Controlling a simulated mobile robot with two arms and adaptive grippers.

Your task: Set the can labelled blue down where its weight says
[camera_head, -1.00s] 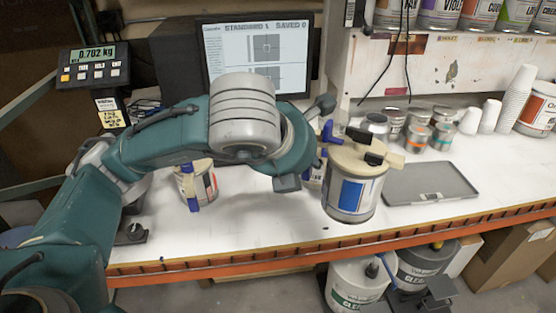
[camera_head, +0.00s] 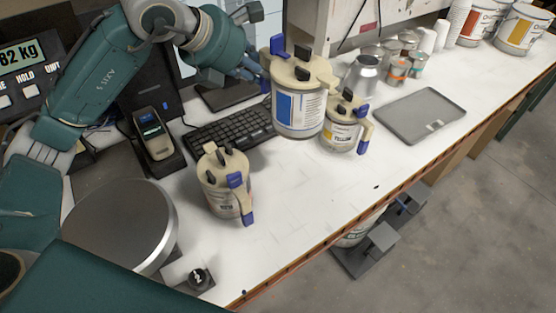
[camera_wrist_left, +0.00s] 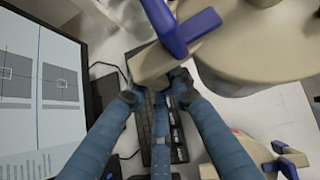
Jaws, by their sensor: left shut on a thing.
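The can labelled blue (camera_head: 297,108) has a white body, a blue label panel and a beige lid frame. My left gripper (camera_head: 261,78) is shut on the lid frame's left side. The left wrist view shows its fingers (camera_wrist_left: 181,84) meeting at a beige lid part (camera_wrist_left: 155,65). The can hangs upright beside the keyboard; I cannot tell whether its base touches the bench. The can labelled yellow (camera_head: 342,133) stands just right of it. A third lidded can (camera_head: 224,184) stands nearer, left; its label is unreadable. My right gripper is not in view.
The round scale plate (camera_head: 120,222) is empty. The cropped scale display (camera_head: 20,58) ends in "82 kg". The front middle is clear.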

